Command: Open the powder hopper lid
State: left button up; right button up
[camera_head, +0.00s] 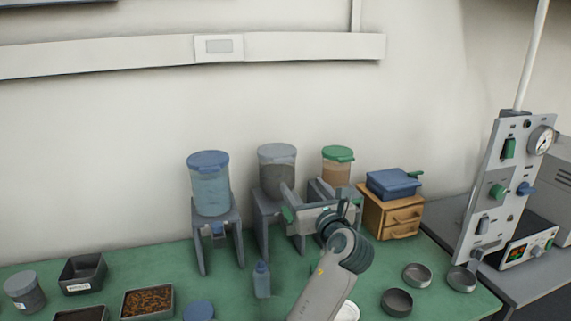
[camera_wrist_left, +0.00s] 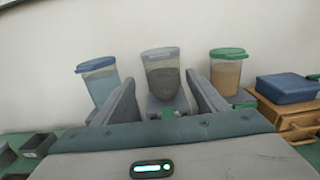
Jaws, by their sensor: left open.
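Three clear hoppers with lids stand on grey stands at the back of the green bench. The left one (camera_head: 210,188) has a blue lid and pale blue contents. The middle one (camera_head: 277,172) has a grey lid (camera_head: 277,151) and dark grey contents. The right one (camera_head: 336,170) has a green lid and tan contents. All three lids look closed. I cannot tell which is the powder hopper. My left gripper (camera_head: 303,194) is open and empty, in front of the middle and right stands. In the left wrist view the middle hopper (camera_wrist_left: 161,75) shows between its spread fingers. My right gripper is not in view.
A wooden drawer box (camera_head: 392,217) with a blue case (camera_head: 393,183) stands right of the hoppers. A small blue bottle (camera_head: 262,280), a tray of brown pieces (camera_head: 147,301) and several round dishes lie on the front of the bench. A control panel (camera_head: 495,200) stands at the right.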

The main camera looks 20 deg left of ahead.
pick_arm(q)
jog(key=p, duration=0.2)
send_near(285, 162)
jog(key=p+x, duration=0.1)
jog(key=x, duration=0.8)
jog(key=shift+a+p, duration=0.1)
jog(key=shift+p, duration=0.25)
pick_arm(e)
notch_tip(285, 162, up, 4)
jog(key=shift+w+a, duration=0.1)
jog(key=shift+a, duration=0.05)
